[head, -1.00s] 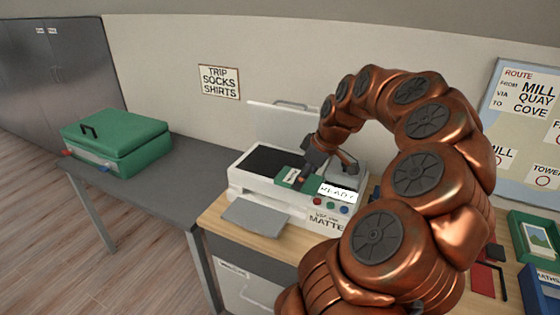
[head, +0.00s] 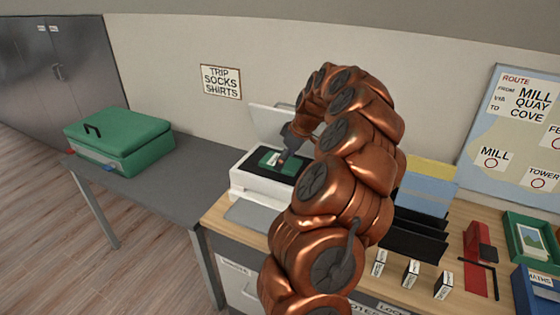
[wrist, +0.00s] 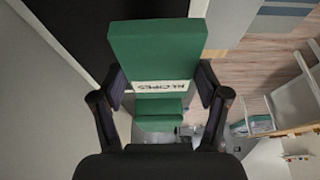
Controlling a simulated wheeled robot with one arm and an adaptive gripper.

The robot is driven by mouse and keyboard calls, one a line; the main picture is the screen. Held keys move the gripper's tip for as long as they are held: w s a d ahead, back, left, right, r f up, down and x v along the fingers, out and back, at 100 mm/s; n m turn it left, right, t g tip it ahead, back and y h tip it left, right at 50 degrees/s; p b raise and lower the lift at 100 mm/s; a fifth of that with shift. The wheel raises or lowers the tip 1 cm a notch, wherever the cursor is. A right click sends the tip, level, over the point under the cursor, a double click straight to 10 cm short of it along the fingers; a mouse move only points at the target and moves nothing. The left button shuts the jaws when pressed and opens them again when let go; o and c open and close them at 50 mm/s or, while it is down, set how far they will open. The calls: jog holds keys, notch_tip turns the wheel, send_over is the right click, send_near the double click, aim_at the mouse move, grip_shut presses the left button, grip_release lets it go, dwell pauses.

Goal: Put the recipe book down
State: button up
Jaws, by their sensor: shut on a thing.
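The recipe book (head: 268,159) is green with a white label. In the wrist view the book (wrist: 155,45) lies between both fingers of my gripper (wrist: 160,92), and its label reads RECIPES. My gripper (head: 287,156) is shut on it in the head view. The book is over the dark glass bed of a white scanner-like machine (head: 252,186). I cannot tell whether it touches the glass.
The machine's pale lid (head: 268,120) stands raised behind the bed. A green suitcase (head: 118,138) lies on the grey table (head: 190,180) at left. On the wooden desk at right are a black file rack (head: 415,235), a red item (head: 477,245) and a green tray (head: 512,225).

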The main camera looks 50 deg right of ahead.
jog(key=shift+w+d+f+p, duration=0.1)
jog(key=shift+w+d+p, duration=0.15)
jog(key=shift+w, duration=0.5)
jog(key=shift+w+d+f+p, duration=0.15)
jog(key=shift+w+d, duration=0.1)
jog(key=shift+w, duration=0.5)
jog(key=shift+f+p, duration=0.7)
jog(key=shift+f, duration=0.9)
jog(key=shift+f+b, duration=0.25)
jog(key=shift+b, duration=0.1)
jog(key=o, duration=1.2)
jog(key=shift+r, duration=0.1)
jog(key=shift+r, duration=0.1)
